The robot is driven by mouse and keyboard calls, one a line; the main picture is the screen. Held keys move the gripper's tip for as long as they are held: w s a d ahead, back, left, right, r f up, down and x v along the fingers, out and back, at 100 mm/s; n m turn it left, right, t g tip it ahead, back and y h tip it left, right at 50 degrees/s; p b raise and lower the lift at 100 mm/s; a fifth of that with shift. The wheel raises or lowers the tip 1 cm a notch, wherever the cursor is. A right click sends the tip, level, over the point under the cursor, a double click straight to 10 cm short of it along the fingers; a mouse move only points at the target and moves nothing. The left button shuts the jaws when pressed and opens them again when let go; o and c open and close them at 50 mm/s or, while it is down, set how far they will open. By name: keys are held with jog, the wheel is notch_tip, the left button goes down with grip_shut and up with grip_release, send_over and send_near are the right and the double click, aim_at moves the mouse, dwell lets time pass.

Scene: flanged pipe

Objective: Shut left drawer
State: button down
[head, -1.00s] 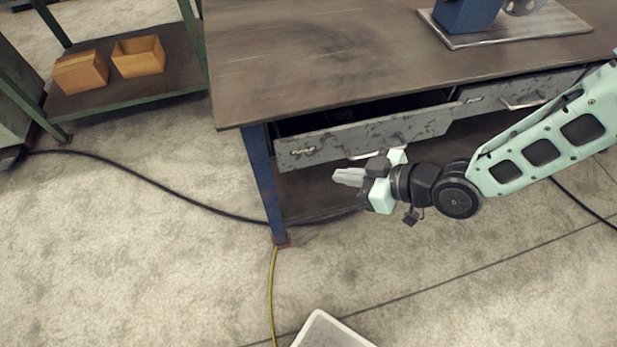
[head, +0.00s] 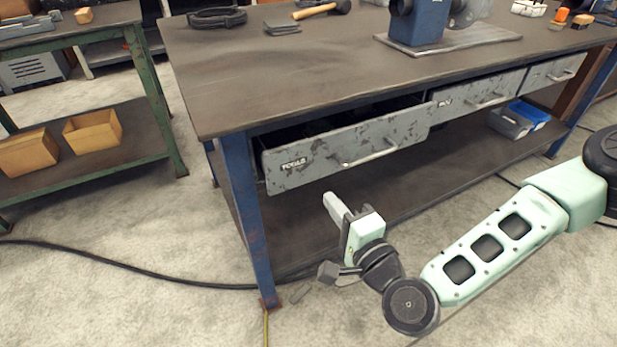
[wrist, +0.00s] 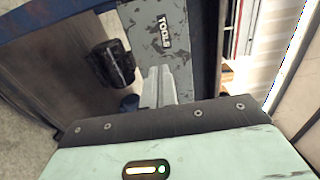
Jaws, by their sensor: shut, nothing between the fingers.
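The left drawer (head: 310,163) is a worn grey drawer under the workbench top, pulled partly open, with a dark gap above its front. Its silver bar handle (head: 370,152) is on the front. My gripper (head: 332,204) is shut and empty, in front of and below the drawer front in the head view, apart from the handle. In the wrist view my shut fingers (wrist: 158,88) overlap the lower end of a grey drawer front (wrist: 160,35) with a "TOOLS" label. I cannot tell whether they touch it.
The workbench (head: 300,80) has a blue leg (head: 247,215) at its left corner. More drawers (head: 480,93) to the right look shut. Blue and grey bins (head: 525,117) sit on the lower shelf. Floor in front is open.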

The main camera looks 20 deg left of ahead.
aim_at(303, 166)
jog(key=x, duration=0.9)
jog(key=shift+w+a+b, duration=0.1)
jog(key=shift+a+b, duration=0.1)
jog(key=shift+b, duration=0.15)
jog(key=shift+a, duration=0.1)
jog(key=b+x, duration=0.1)
jog(key=x, duration=0.2)
jog(key=shift+w+a+f, duration=0.1)
jog(key=shift+w+a, duration=0.4)
jog(key=shift+w+r, duration=0.1)
jog(key=shift+r, duration=0.15)
